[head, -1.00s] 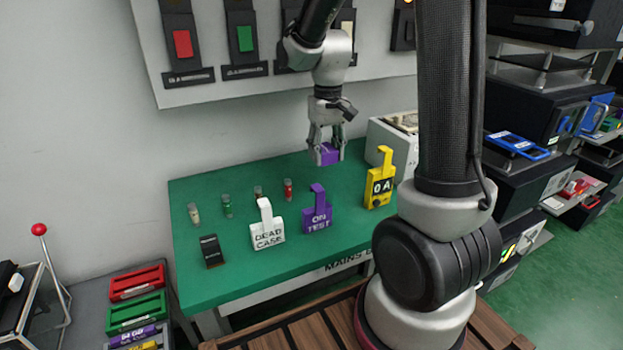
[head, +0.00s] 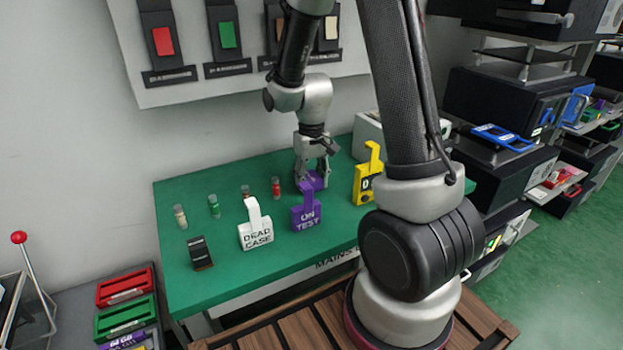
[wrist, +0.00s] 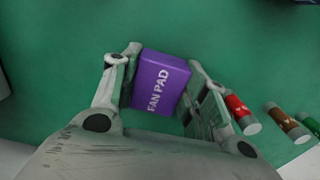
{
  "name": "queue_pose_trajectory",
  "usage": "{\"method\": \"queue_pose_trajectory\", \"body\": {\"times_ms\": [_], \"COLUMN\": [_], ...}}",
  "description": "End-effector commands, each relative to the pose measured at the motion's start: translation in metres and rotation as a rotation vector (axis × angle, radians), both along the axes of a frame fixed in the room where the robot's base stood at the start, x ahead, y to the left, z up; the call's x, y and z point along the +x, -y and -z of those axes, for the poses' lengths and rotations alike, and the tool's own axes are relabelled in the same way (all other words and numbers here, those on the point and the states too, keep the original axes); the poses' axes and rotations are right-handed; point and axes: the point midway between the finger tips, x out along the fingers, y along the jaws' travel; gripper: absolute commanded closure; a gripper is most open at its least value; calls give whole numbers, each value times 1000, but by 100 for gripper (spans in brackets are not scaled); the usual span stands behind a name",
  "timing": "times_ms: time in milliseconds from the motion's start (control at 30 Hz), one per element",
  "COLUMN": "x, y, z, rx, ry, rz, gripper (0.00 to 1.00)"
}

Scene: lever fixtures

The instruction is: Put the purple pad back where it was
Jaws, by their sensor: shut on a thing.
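The purple pad (wrist: 160,82) is a small block lettered "FAN PAD", between the fingers of my gripper (wrist: 158,92) in the wrist view. My gripper is shut on it. In the head view my gripper (head: 312,176) is low over the green bench (head: 200,268), behind the purple "ON TEST" tag (head: 305,215). The pad (head: 316,181) is partly hidden there by the fingers and the tag's hook. I cannot tell whether the pad touches the bench.
A white "DEAD CASE" tag (head: 255,230) and a yellow tag (head: 366,180) stand on either side. A black block (head: 201,253) lies at the front left.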

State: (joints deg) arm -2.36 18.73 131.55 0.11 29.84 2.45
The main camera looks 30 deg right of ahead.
Motion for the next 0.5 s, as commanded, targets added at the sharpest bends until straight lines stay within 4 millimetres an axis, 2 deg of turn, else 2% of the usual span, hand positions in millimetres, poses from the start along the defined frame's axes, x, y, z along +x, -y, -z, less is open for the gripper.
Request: {"method": "queue_pose_trajectory", "body": {"times_ms": [67, 100, 200, 500], "x": [0, 0, 0, 0], "y": [0, 0, 0, 0], "z": [1, 2, 2, 1], "rx": [0, 0, 0, 0], "ry": [-1, -1, 0, 0], "rz": [0, 0, 0, 0], "gripper": [75, 54, 36, 35]}}
